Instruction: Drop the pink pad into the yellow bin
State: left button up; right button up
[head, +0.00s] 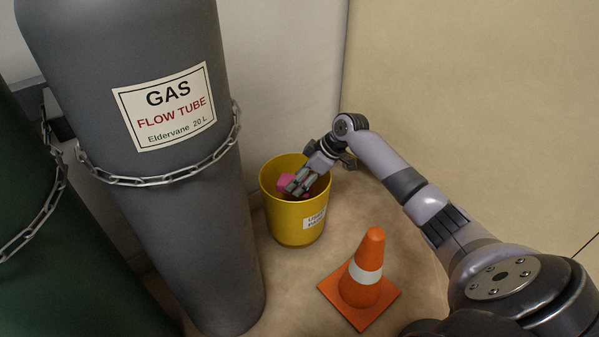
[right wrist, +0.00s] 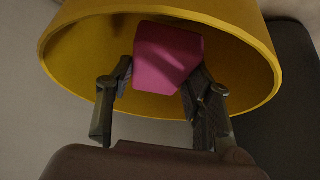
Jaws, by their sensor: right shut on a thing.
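The yellow bin (head: 292,221) stands on the floor in the corner, upright, with a pale label on its front. My right gripper (head: 290,188) reaches down into the mouth of the bin from the right. It is shut on the pink pad (head: 285,181), which shows at the fingertips inside the rim. In the right wrist view the pink pad (right wrist: 167,58) sits between the two fingers, with the yellow bin's wall (right wrist: 240,45) around and behind it. The bottom of the bin is mostly hidden. My left gripper is not in view.
A tall grey gas cylinder (head: 195,215), held by a chain (head: 160,180), stands left of the bin. A dark green cylinder (head: 60,260) is at the far left. An orange cone (head: 367,255) stands in front of the bin. Walls close off the back and right.

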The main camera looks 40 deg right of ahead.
jog(key=shift+f+b, duration=0.65)
jog(key=shift+f, duration=1.85)
jog(key=o, duration=1.1)
